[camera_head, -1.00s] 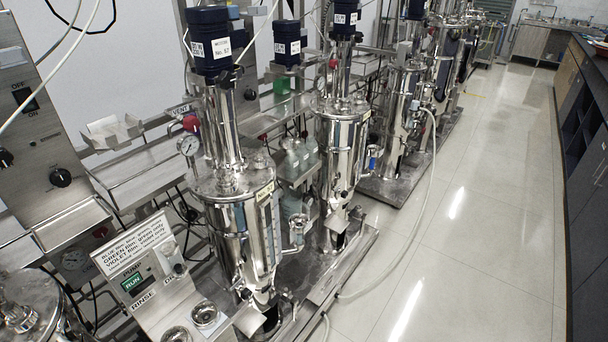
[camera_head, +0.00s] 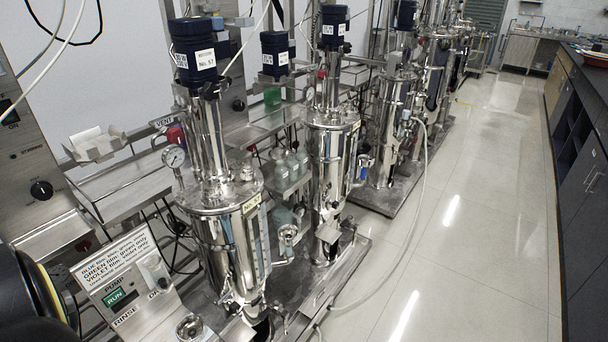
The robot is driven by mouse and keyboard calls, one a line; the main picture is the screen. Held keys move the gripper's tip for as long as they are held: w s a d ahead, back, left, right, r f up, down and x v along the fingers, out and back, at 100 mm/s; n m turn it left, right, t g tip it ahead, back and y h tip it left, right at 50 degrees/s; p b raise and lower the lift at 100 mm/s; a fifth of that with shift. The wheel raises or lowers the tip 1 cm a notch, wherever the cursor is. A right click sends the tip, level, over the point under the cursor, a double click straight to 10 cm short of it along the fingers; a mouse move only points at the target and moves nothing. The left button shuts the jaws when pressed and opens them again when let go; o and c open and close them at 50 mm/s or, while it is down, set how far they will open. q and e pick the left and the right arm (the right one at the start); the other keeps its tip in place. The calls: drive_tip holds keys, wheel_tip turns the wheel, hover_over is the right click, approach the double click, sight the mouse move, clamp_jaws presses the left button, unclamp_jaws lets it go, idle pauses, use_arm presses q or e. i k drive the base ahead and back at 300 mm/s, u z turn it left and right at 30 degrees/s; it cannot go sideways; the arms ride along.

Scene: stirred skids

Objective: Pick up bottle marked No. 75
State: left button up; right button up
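No bottle with a readable No. 75 shows. Several clear bottles (camera_head: 290,165) stand on a rack between the two nearest steel vessels, with their markings too small to read. A green container (camera_head: 272,97) stands farther back on a shelf, partly hidden behind the equipment. Neither of my grippers is in view. A black rounded part with a yellow band, which looks like part of my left arm, fills the lower left corner.
The nearest steel vessel (camera_head: 225,205) has a blue motor (camera_head: 192,50) on top, and a second vessel (camera_head: 328,180) stands behind it. A rinse-and-dry panel (camera_head: 120,280) is at lower left. A hose (camera_head: 418,200) trails onto the floor. The aisle floor (camera_head: 480,200) is clear beside dark cabinets (camera_head: 585,160).

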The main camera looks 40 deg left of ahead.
sight(280, 170)
drive_tip(key=i, duration=2.2)
drive_tip(key=u, duration=2.85)
